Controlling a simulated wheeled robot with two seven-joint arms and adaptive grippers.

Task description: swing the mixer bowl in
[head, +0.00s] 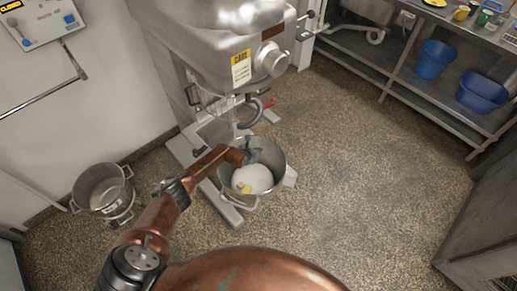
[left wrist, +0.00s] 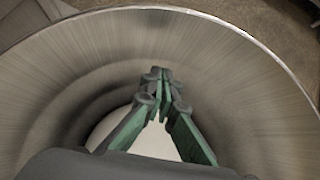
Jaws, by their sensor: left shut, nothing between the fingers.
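The steel mixer bowl (head: 277,166) stands out in front of the mixer (head: 215,45), low by its base. White contents with a small yellow patch (head: 246,188) lie in it. The mixer's hook (head: 250,112) hangs above the bowl's far side. My left arm reaches over the bowl, and my left gripper (head: 254,156) is at its far inner side. In the left wrist view the green-padded fingers (left wrist: 163,76) are closed together with nothing between them, in front of the bowl's brushed inner wall (left wrist: 240,75). Whether they touch the wall I cannot tell. My right gripper is out of view.
A second steel pot (head: 103,188) stands on the floor at left by the wall. A steel shelf unit (head: 400,88) with blue buckets (head: 434,60) runs along the upper right. The speckled floor (head: 350,180) right of the bowl is clear.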

